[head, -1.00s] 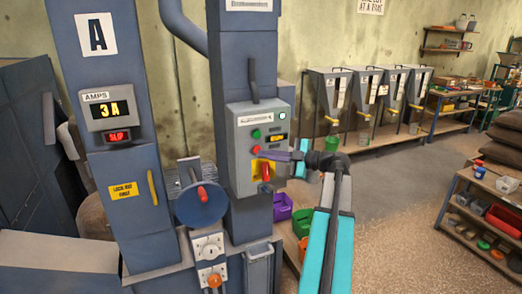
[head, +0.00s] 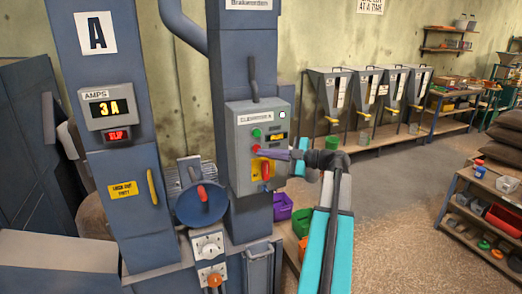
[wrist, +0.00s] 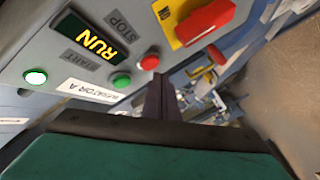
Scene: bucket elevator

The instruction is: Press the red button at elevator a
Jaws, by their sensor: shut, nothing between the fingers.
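The grey control box of elevator A (head: 232,153) is on the blue column, with a green button (head: 256,133) above the red button (head: 256,148). In the wrist view the red button (wrist: 149,62) lies beside the STOP label, just past my fingertips. A lit display (wrist: 91,38) there reads RUN. My gripper (head: 263,153) is shut and empty, its tip right at the red button in the head view. I cannot tell whether it touches the button.
A red handle on a yellow plate (head: 265,170) is just below the buttons. The left panel's meter (head: 111,107) shows 3A, with a lit SLIP sign (head: 117,135) beneath. A blue disc with a red handle (head: 201,203) stands left of the column.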

